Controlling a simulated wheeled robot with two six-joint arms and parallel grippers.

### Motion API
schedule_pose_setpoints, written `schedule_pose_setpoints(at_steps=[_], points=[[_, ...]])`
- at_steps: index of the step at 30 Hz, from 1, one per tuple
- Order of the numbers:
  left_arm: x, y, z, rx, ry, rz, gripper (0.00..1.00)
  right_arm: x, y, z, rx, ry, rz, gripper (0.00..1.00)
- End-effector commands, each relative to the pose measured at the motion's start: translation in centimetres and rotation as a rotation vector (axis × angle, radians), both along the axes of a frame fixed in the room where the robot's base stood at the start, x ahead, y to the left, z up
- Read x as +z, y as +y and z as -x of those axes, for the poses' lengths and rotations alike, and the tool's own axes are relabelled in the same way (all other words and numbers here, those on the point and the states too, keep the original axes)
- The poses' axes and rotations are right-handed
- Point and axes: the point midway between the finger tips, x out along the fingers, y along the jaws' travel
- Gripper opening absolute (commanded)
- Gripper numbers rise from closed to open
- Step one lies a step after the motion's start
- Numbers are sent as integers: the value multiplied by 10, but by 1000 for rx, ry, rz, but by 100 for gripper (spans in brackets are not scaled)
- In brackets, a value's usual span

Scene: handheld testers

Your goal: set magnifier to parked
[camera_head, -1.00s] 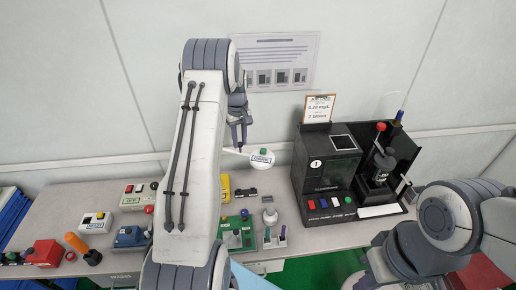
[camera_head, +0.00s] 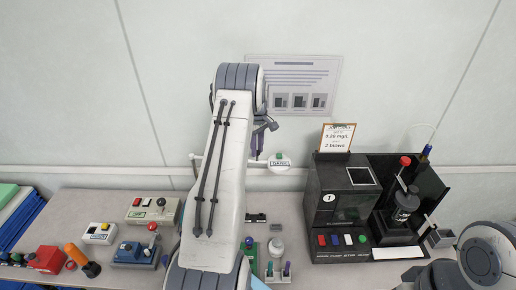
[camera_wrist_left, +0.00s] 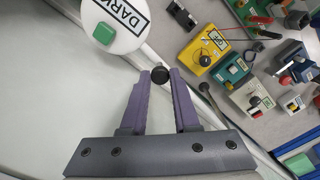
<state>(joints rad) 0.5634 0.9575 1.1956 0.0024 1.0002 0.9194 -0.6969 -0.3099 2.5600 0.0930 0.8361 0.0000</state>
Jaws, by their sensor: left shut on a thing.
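The magnifier is a white round head (camera_head: 280,165) marked DARK with a green button, carried on a thin white arm that runs along the wall. It stands above the back of the bench, left of the black instrument. In the left wrist view the magnifier head (camera_wrist_left: 113,22) shows large at upper left. My left gripper (camera_wrist_left: 160,78) is shut on a small black knob (camera_wrist_left: 160,74) beside the head. In the head view my left gripper (camera_head: 259,150) is just left of the head, and my arm hides part of the magnifier's arm. My right gripper is not in view.
The black instrument (camera_head: 335,205) stands at right with a sign on top. A yellow meter (camera_wrist_left: 203,55) shows in the wrist view.

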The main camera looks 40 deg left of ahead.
Motion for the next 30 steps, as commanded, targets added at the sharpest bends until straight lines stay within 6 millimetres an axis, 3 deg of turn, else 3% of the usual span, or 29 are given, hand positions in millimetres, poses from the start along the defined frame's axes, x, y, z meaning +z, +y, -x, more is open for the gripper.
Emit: schedule_pose_setpoints(at_steps=[4, 5, 7, 20, 30], points=[[4, 5, -5, -2, -20, -17, 0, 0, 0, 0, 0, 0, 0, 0], [4, 5, -5, -2, -20, -18, 33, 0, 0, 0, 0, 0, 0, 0], [4, 4, -5, -3, -18, -17, 59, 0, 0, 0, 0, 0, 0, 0], [9, 2, -5, -5, -14, -12, 59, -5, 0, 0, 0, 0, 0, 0], [72, 3, -5, -4, -18, -15, 59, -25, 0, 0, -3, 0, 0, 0]])
